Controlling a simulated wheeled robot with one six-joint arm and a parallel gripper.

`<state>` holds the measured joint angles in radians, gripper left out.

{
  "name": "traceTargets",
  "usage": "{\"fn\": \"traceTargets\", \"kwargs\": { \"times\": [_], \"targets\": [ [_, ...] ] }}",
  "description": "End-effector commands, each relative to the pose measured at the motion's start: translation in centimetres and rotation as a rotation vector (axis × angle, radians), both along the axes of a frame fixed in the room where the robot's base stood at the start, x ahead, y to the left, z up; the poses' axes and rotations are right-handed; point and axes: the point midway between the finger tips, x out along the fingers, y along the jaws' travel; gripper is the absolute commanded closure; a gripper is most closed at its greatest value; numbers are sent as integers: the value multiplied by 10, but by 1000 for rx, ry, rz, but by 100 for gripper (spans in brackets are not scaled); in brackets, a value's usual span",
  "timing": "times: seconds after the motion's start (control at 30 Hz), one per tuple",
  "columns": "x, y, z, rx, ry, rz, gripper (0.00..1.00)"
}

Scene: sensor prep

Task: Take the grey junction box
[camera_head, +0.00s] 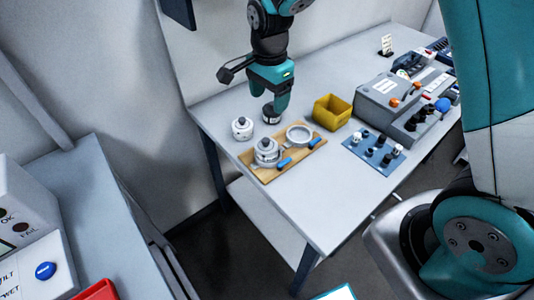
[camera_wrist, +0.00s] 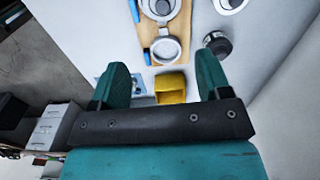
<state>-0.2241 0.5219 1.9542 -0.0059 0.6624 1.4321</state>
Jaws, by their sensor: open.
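My gripper (camera_head: 275,104) is open and empty, pointing down over the back left of the table; its two teal fingers stand apart in the wrist view (camera_wrist: 162,66). A small round grey housing with a dark side (camera_head: 271,117) stands on the table just below the fingers, partly hidden by them. In the wrist view this grey housing (camera_wrist: 217,43) is upright, beyond the tip of the right finger and not between the fingers. It may be the grey junction box; I cannot tell for certain. A white round housing (camera_head: 242,128) stands to its left.
A wooden board (camera_head: 262,174) holds a clamped round housing (camera_head: 266,151) and an empty ring clamp (camera_head: 299,135), with blue handles. A yellow bin (camera_head: 332,112), a blue mat (camera_head: 356,151) with small parts and a grey control unit (camera_head: 378,92) stand to the right. The table's front is clear.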

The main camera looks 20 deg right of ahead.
Motion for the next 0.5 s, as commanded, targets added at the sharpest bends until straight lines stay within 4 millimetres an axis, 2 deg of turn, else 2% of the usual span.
{"fn": "traceTargets", "kwargs": {
  "times": [0.17, 0.5],
  "targets": [
    [2, -2, -30, -8, 8, -35, 29],
    [1, -2, -103, -7, 6, -32, 29]
  ]
}}
